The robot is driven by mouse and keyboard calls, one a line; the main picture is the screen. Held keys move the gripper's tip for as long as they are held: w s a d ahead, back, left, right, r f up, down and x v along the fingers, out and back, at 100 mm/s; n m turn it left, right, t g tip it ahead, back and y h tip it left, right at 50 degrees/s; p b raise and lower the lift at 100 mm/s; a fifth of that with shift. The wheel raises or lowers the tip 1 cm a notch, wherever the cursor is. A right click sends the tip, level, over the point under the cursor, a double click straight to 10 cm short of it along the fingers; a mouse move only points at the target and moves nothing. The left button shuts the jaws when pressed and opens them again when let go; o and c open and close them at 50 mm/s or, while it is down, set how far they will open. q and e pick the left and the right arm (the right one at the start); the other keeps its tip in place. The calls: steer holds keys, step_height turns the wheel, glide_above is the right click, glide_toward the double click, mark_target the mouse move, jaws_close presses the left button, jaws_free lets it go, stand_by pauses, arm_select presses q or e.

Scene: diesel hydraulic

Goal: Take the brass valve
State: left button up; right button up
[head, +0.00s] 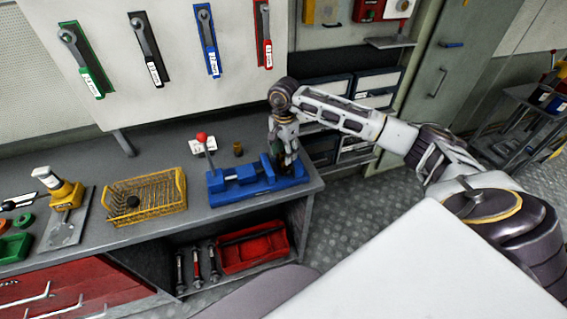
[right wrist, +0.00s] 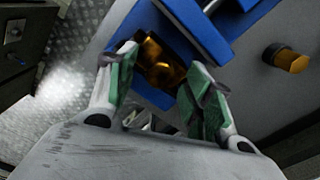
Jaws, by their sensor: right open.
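A shiny brass piece, which looks like the brass valve (right wrist: 160,68), sits at the blue vise (head: 231,187) on the workbench. In the right wrist view it lies between and just beyond the green-padded fingers of my right gripper (right wrist: 163,82). The gripper is open, with a finger on either side and no clear grip on the piece. In the head view my right gripper (head: 284,158) points down over the right end of the vise and mostly hides the brass piece. My left gripper is not in view.
A small brass cylinder (head: 238,149) stands on the bench behind the vise. The vise has a red-knobbed lever (head: 202,138). A yellow wire basket (head: 146,198) holding a dark round item is to the left. Wrenches hang on the back panel. A red tray (head: 252,247) is on the shelf below.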

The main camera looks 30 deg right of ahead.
steer(key=shift+c, duration=0.3)
jaws_close()
steer(key=shift+r, duration=0.1)
